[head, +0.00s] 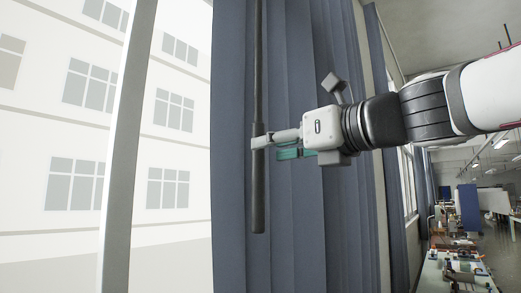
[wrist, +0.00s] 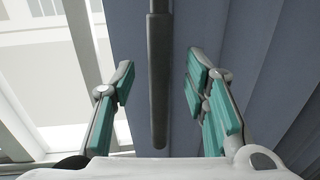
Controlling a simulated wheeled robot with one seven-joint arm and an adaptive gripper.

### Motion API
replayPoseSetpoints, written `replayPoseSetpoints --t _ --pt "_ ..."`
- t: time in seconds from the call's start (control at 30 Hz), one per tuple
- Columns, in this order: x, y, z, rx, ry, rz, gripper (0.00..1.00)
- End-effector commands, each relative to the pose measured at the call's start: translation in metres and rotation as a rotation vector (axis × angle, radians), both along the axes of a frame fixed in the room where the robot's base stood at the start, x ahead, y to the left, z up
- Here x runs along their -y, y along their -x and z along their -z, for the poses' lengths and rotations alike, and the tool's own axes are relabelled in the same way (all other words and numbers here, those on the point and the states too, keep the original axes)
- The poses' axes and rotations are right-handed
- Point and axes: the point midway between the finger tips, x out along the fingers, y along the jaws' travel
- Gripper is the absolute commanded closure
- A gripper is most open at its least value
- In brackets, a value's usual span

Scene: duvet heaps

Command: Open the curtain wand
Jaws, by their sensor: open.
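The curtain wand (head: 258,200) is a dark grey rod hanging upright in front of the blue-grey curtain (head: 300,230). It has a thicker lower part that ends in a rounded tip. My gripper (head: 264,143) reaches in from the right at the upper part of this thick section; one finger overlaps the wand in the head view. In the wrist view the wand (wrist: 158,90) hangs between the two open, teal-padded fingers of my gripper (wrist: 160,85), with a gap on both sides. I cannot tell how deep between the fingers it sits.
A bright window (head: 60,180) with a pale frame post (head: 122,150) is left of the curtain, with a building outside. Behind my arm at the right, a cluttered table (head: 440,270) and a blue partition (head: 468,208) stand far back in the room.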

Motion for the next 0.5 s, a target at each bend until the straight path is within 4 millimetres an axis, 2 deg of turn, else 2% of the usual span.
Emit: replayPoseSetpoints --t 0.2,0.5 --pt "-0.023 -0.025 0.000 -0.001 0.001 -0.001 0.59" --pt "-0.034 -0.036 0.000 -0.001 0.001 0.000 0.59"
